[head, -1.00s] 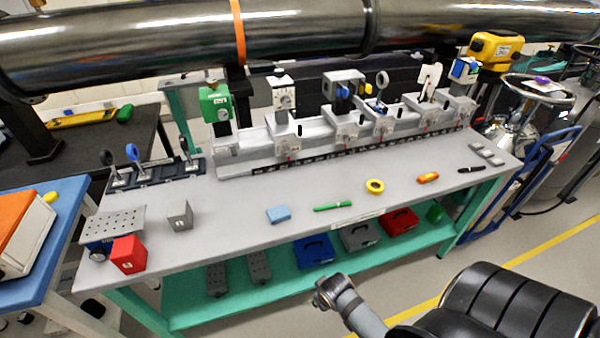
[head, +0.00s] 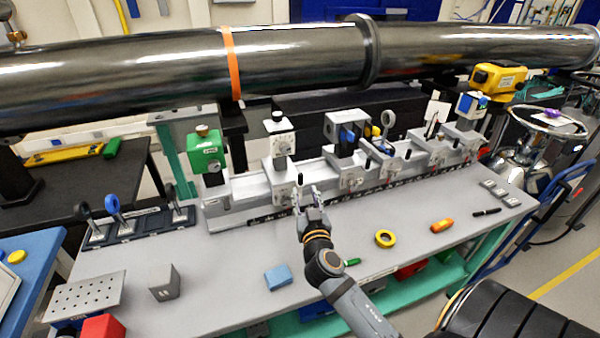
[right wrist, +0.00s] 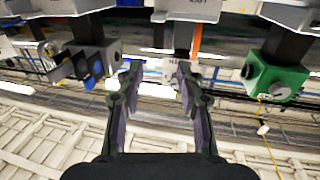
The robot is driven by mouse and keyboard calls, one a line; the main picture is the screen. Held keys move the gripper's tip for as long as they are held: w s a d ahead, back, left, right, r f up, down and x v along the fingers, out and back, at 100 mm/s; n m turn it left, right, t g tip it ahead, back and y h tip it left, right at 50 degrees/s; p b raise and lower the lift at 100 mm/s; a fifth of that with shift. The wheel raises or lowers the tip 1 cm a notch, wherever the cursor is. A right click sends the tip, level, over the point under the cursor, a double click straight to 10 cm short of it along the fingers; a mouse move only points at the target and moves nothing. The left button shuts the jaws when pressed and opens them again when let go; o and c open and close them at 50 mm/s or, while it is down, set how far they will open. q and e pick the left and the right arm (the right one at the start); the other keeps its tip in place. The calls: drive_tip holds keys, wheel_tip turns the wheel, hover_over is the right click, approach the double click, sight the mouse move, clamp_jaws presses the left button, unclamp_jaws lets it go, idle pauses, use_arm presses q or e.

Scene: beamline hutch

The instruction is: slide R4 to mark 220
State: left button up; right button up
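The pale rail (head: 238,196) with a dark scale strip (head: 330,200) along its front runs across the bench. Several riders stand on it; I cannot read which is R4. One rider (head: 284,191) carries a white box with a dial (head: 280,146). My right gripper (head: 311,190) is close in front of the rail, just right of that rider's lower part. In the right wrist view its two fingers (right wrist: 157,76) are apart with nothing gripped, and a white box (right wrist: 173,72) shows beyond them. Whether they touch anything is unclear. My left gripper is out of view.
A green box (head: 206,155) stands at the rail's left end. A rider with a grey block (head: 346,134) stands right of the gripper, others farther right. A blue block (head: 278,277), yellow ring (head: 385,239) and orange item (head: 442,225) lie on the bench in front.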

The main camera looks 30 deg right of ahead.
sight(301, 177)
drive_tip(key=p+x, duration=0.1)
drive_tip(key=x, duration=0.3)
drive_tip(key=shift+w+d, duration=0.25)
drive_tip(key=shift+w, duration=0.1)
drive_tip(key=x, duration=0.2)
drive_tip(key=p+x, duration=0.1)
drive_tip(key=x, duration=0.1)
drive_tip(key=shift+w+f, duration=0.1)
drive_tip(key=shift+f, duration=0.15)
drive_tip(key=shift+w+d, duration=0.1)
drive_tip(key=shift+w, duration=0.1)
drive_tip(key=shift+w+d+f, duration=0.1)
drive_tip(key=shift+w+d, duration=0.05)
drive_tip(key=shift+c, duration=0.6)
clamp_jaws()
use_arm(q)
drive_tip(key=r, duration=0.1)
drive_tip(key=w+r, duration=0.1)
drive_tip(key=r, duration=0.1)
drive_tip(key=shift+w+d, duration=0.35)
